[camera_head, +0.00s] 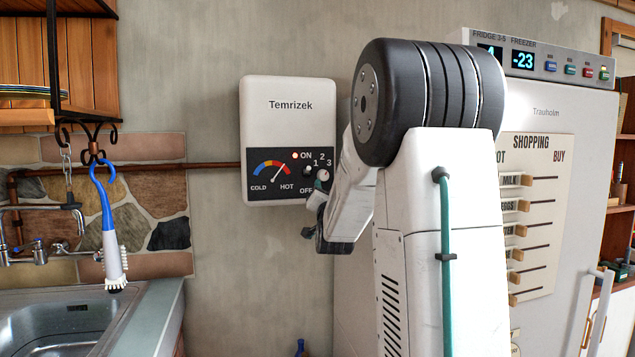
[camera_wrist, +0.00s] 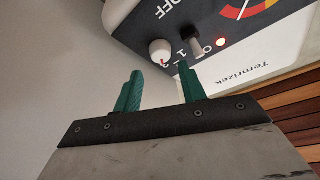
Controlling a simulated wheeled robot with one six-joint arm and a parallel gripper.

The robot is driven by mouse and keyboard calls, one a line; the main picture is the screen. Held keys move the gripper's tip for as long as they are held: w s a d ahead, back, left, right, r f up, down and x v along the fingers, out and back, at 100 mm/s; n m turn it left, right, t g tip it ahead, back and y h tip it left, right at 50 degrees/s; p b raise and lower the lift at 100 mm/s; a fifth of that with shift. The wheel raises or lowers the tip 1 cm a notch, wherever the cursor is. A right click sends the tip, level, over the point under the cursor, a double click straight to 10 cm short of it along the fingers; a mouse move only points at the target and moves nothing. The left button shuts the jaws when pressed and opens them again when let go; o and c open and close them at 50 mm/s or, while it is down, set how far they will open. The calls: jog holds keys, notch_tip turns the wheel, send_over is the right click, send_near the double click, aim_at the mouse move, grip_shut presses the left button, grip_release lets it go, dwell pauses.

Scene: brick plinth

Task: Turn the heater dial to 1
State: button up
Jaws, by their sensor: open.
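The white Temrizek heater (camera_head: 288,120) hangs on the wall in the head view. Its round white dial (camera_head: 324,175) sits at the lower right of the black panel, with OFF, 1, 2 and 3 around it. In the wrist view the dial (camera_wrist: 160,52) shows a small red mark, but I cannot tell which number it points to. My gripper (camera_wrist: 158,70) is open and empty, its two green fingers just short of the dial and apart from it. In the head view my gripper (camera_head: 318,186) is just below the dial, partly hidden by my arm.
A toggle switch (camera_head: 307,171) sits left of the dial, below a lit red lamp (camera_head: 295,156). The gauge needle (camera_head: 278,172) points toward the red, hot side. A copper pipe (camera_head: 215,167) meets the heater's left side. The fridge (camera_head: 575,150) stands on the right.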

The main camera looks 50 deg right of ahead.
aim_at(323, 178)
jog(key=x, duration=0.6)
jog(key=shift+w, duration=0.2)
jog(key=shift+c, duration=0.3)
jog(key=c, duration=0.6)
